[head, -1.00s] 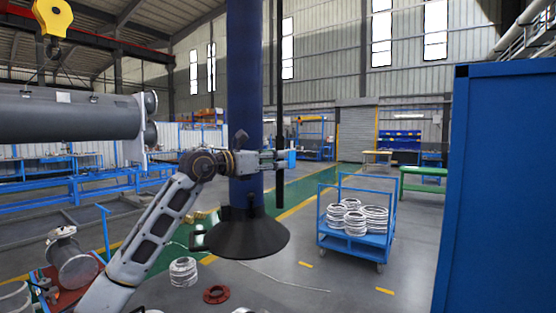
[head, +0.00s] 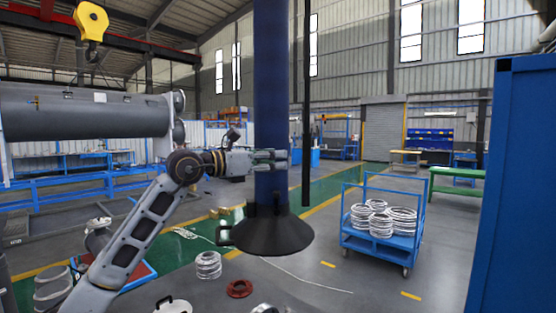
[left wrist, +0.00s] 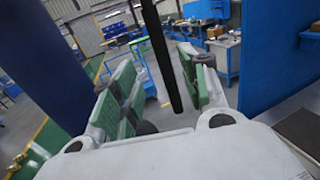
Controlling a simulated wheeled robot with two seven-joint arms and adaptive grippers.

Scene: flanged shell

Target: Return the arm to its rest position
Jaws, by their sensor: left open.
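My left arm (head: 140,235) rises from the bottom left of the head view, bends at a joint and reaches right. My left gripper (head: 280,158) is at its end, level, in front of the blue column (head: 271,80) as seen from the head. In the left wrist view its two green-padded fingers (left wrist: 155,70) stand apart with nothing held between them. A thin dark pole (left wrist: 158,50) shows beyond the gap; its distance from the fingers cannot be told. My right gripper is not in view.
A blue column stands on a black conical foot (head: 265,237). A blue cart (head: 380,250) with white coils is to its right. A tall blue panel (head: 520,190) fills the right edge. A large grey shell (head: 85,118) lies upper left, beside a yellow crane hook (head: 91,20).

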